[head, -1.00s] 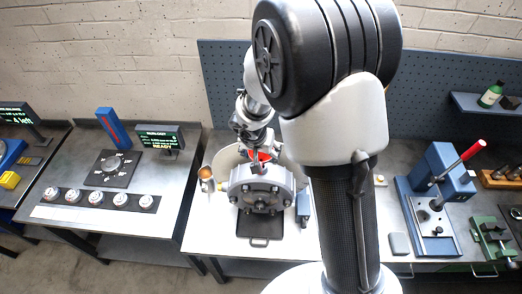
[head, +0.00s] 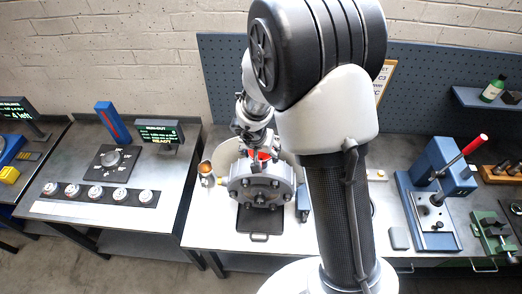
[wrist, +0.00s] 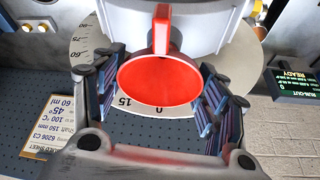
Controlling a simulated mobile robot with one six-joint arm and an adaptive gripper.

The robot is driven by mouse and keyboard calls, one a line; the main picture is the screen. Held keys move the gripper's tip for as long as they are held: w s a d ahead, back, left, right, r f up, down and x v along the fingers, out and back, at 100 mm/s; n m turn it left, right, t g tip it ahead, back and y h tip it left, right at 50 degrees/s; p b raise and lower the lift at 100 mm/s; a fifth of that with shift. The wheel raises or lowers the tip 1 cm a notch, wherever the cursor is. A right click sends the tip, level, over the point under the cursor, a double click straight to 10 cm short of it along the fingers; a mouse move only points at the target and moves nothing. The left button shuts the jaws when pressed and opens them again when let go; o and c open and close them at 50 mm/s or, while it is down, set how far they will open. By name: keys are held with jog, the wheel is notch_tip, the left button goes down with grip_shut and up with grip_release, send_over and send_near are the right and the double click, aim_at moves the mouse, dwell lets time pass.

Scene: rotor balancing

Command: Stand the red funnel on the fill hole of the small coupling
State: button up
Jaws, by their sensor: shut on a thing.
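The red funnel (wrist: 160,82) is between the two fingers of my gripper (wrist: 158,95) in the wrist view, its wide mouth facing the camera and its handle towards the top. My gripper is shut on it. In the head view my gripper (head: 258,146) is just above and behind the grey flanged coupling (head: 261,186), and a small red part of the funnel (head: 263,155) shows there. The coupling's grey body (wrist: 205,18) also shows beyond the funnel in the wrist view. The funnel's spout and the fill hole are hidden, so I cannot tell whether they touch.
A pale graduated disc (wrist: 85,50) stands close around the coupling. An orange-topped cup (head: 205,168) is left of the coupling, and a black tray (head: 260,222) lies in front. A blue press (head: 440,190) stands to the right. Bare bench shows at the front left of the coupling.

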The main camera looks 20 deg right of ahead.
jog(key=o, duration=1)
jog(key=shift+c, duration=0.4)
notch_tip(320, 180, up, 2)
jog(key=p, duration=0.3)
jog(key=shift+r, duration=0.25)
notch_tip(320, 180, up, 2)
jog(key=shift+r+p, duration=0.2)
jog(key=shift+p, duration=0.95)
notch_tip(320, 180, up, 4)
jog(key=shift+r, duration=0.1)
